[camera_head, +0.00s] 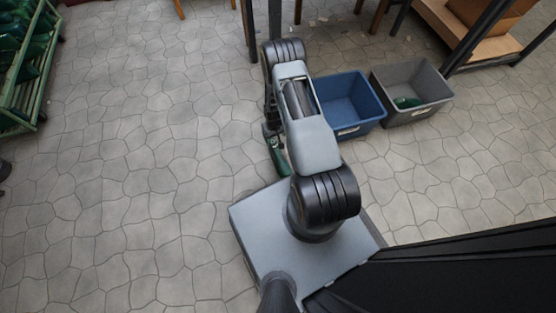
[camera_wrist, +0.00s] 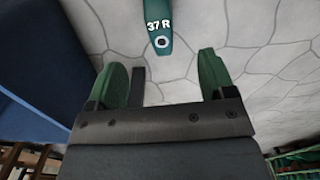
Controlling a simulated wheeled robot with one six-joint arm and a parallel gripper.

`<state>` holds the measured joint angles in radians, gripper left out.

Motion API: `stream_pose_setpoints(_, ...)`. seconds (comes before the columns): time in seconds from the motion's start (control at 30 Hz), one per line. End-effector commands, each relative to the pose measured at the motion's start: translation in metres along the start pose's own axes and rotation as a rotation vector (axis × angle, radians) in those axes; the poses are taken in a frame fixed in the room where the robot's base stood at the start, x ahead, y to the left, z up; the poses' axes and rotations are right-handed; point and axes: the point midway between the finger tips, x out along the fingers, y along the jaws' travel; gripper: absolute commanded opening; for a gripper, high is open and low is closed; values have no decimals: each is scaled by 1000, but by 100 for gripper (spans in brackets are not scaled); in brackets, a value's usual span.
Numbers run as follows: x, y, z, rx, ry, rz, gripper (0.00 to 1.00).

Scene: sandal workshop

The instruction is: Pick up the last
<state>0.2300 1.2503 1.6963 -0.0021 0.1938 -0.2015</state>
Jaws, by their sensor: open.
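The last is dark green and marked "37 R". In the wrist view the last (camera_wrist: 158,30) lies at the top, over the pale stone floor, with a light ring near its end. My gripper (camera_wrist: 163,68) is open and empty, its green-padded fingers apart. The last is beyond the fingertips and roughly centred between them, not touching them. In the head view a green piece, seemingly the last (camera_head: 279,157), shows beside my arm, close to my base. My arm hides part of that area and most of the gripper.
A blue crate (camera_head: 372,121) stands right of my arm, and fills the left of the wrist view (camera_wrist: 35,70). A grey crate (camera_head: 428,114) beside it holds a green object (camera_head: 406,102). A green rack (camera_head: 42,82) is far left. Open floor lies left of my arm.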

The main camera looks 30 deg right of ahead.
Motion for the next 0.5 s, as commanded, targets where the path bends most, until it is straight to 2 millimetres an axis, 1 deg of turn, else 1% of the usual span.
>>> stream_pose_setpoints(0.03, 16, 0, 1, 0, -3, -1, 76)
stream_pose_setpoints(0.2, 45, 0, 1, 0, -2, 0, 76)
stream_pose_setpoints(0.33, 61, 0, 1, 0, -2, 0, 76)
stream_pose_setpoints(0.5, 70, 0, 1, 0, -1, 0, 76)
